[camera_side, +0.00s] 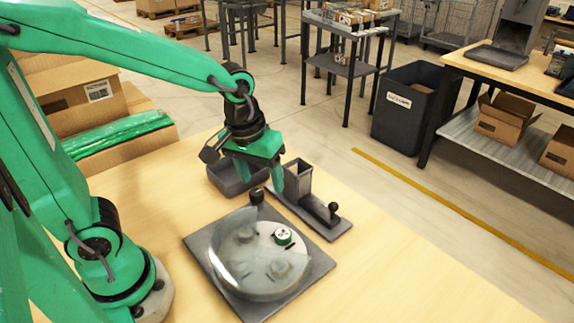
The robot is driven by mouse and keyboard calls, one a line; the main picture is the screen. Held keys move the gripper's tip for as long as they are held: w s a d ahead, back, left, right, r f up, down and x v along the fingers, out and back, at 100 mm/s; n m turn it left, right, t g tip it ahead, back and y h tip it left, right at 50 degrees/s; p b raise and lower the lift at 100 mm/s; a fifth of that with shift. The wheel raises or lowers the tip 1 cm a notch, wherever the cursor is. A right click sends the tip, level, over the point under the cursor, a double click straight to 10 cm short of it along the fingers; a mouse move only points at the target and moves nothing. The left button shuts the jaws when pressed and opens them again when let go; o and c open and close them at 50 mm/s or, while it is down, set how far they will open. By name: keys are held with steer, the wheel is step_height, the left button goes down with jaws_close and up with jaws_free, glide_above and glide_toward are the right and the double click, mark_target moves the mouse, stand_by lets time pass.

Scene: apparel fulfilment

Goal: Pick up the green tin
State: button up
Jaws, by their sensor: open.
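The green tin (283,236) is a small round tin with a green side and a pale, marked top. It sits on the right part of a pale round disc (262,243), which has a clear curved cover over its left and front part. The disc is mounted on a dark square plate (318,262) on the wooden table. My gripper (262,182) has green fingers pointing down. It is open and empty, above and behind the disc in the picture, apart from the tin.
A grey open bin (228,183) stands behind my gripper. A grey fixture (299,180) with an upright box and a black knob stands close to the right of my gripper. A black knobbed post (257,197) rises at the disc's back edge. The table's right front is clear.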

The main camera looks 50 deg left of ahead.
mark_target(283, 234)
steer(key=w+d+f, duration=0.1)
steer(key=f, duration=0.1)
steer(key=w+d+f+n+g, duration=0.1)
steer(key=f, duration=0.1)
steer(key=w+d+f+n+g, duration=0.1)
steer(key=d+f, duration=0.1)
steer(key=f, duration=0.1)
steer(key=shift+s+a+f, duration=0.15)
steer(key=shift+f, duration=1.8)
steer(key=shift+s+a+f, duration=0.1)
steer(key=shift+f, duration=1.8)
steer(key=c, duration=1.1)
